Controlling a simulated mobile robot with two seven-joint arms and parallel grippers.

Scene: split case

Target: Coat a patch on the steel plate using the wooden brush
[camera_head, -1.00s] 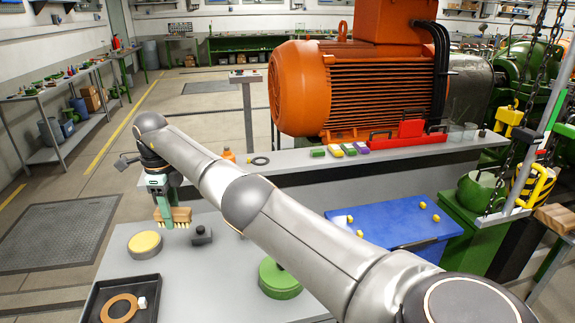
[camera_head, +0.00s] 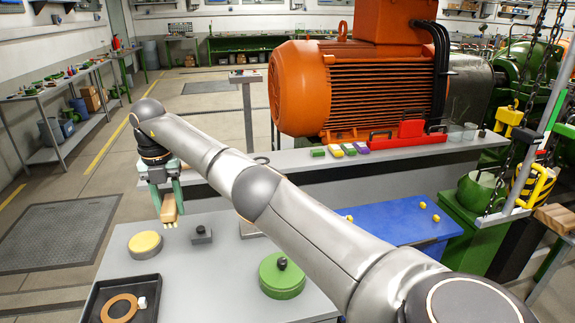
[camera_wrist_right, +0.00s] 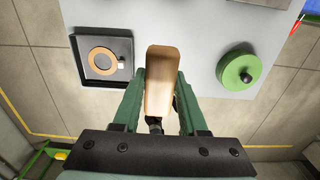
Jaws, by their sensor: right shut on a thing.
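My right gripper (camera_head: 168,190) is shut on the wooden brush (camera_head: 170,208), above the far left part of the grey table. The brush's pale bristles point down, and its wooden block (camera_wrist_right: 162,80) shows between the fingers in the wrist view. A round tin with a yellow top (camera_head: 145,243) stands just in front of the brush. A flat grey piece (camera_head: 248,229), perhaps the steel plate, lies on the table and is partly hidden by my right arm. Whether the bristles touch anything is unclear. My left gripper is not in view.
A small dark block with a knob (camera_head: 201,235) is right of the brush. A green lidded pot (camera_head: 282,278) stands nearer, and a black tray (camera_head: 98,293) holds a copper ring and white cube. A blue case (camera_head: 395,222) lies beyond my arm.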

